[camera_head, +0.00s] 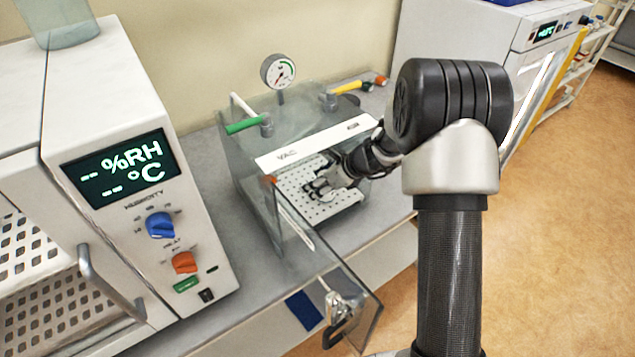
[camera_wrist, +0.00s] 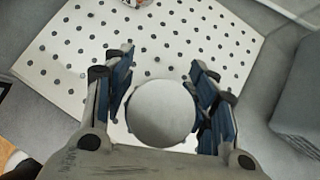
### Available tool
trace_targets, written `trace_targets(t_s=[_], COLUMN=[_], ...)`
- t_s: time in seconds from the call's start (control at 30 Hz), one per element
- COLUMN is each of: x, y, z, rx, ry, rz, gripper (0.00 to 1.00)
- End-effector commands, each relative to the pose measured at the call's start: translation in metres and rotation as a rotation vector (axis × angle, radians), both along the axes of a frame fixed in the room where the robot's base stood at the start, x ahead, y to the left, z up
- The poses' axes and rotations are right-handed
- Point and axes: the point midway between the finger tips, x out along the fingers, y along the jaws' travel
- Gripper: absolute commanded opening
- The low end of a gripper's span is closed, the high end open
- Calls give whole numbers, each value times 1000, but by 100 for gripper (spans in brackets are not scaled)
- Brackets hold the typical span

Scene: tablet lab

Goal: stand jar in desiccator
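The desiccator (camera_head: 240,165) is a clear box marked VAC on a white top strip, with its clear door (camera_head: 330,265) swung open at the front. Inside lies a white perforated plate (camera_head: 345,205), also in the wrist view (camera_wrist: 60,55). My gripper (camera_head: 322,186) reaches inside, over the plate. In the wrist view, the jar (camera_wrist: 163,110) shows only as a round pale-grey top between the blue pads of my gripper (camera_wrist: 163,75). The pads lie close against both sides, and it looks held. The jar's body and base are hidden, so contact with the plate cannot be told.
A humidity instrument (camera_head: 120,170) stands at the left. A gauge (camera_head: 278,71) and green and yellow valve handles sit on the desiccator. A white cabinet (camera_head: 470,35) stands behind at the right. An orange-white object (camera_wrist: 132,3) is cut off at the wrist view's top.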

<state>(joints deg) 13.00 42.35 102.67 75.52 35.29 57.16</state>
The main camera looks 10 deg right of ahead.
Motion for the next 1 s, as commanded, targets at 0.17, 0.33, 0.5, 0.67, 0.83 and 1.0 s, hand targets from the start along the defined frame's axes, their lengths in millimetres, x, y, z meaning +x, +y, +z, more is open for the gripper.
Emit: trace_targets(t_s=[0.17,0.33,0.5,0.67,0.83,1.0], x=[0,0,0,-13,-41,-67], y=[0,0,0,-14,-43,-68], z=[0,0,5,15,14,14], rx=[0,0,0,1,1,1], ry=[0,0,0,2,2,1], rz=[0,0,0,-6,-7,-4], gripper=[63,63,63,63,63,63])
